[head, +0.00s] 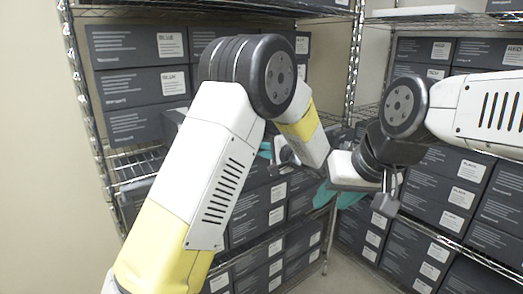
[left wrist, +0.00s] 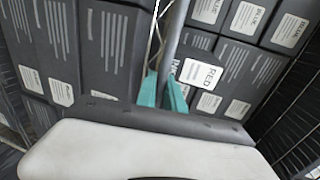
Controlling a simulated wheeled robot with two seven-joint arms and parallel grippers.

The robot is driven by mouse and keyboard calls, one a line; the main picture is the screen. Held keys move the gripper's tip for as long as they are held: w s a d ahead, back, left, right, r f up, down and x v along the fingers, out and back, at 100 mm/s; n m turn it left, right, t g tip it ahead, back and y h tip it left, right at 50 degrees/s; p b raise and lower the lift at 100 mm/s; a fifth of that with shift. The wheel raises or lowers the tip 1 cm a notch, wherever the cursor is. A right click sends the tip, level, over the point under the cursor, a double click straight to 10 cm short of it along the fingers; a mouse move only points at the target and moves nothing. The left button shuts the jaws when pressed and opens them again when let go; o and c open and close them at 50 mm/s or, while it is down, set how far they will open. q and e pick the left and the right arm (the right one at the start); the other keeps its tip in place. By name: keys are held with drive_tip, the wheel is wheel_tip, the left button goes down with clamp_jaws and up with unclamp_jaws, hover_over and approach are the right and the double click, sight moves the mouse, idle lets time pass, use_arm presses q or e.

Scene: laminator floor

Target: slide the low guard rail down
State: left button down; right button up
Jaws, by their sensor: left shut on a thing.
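A smooth grey bar, which looks like the low guard rail (left wrist: 176,42), runs up between the teal fingers of my left gripper (left wrist: 163,92) in the left wrist view. The left gripper is shut on it. In the head view only a bit of teal at the left gripper (head: 265,151) shows beside the shelf; the rail there is hidden behind my arms. My right gripper (head: 336,198) hangs at the middle of the head view, its teal fingers apart and nothing seen between them.
A wire shelving rack (head: 78,75) full of dark labelled boxes (head: 136,88) stands ahead, with a second rack (head: 425,20) at the right. Some bare floor (head: 335,268) shows between the racks.

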use_arm(q)
drive_tip(key=shift+f, duration=0.1)
drive_tip(key=shift+s+f, duration=0.1)
drive_tip(key=shift+f, duration=1.3)
drive_tip(key=c, duration=1.5)
unclamp_jaws()
drive_tip(key=shift+o, duration=0.2)
drive_tip(key=shift+r, duration=0.1)
drive_tip(key=v, duration=0.7)
drive_tip(key=shift+s+d, duration=0.25)
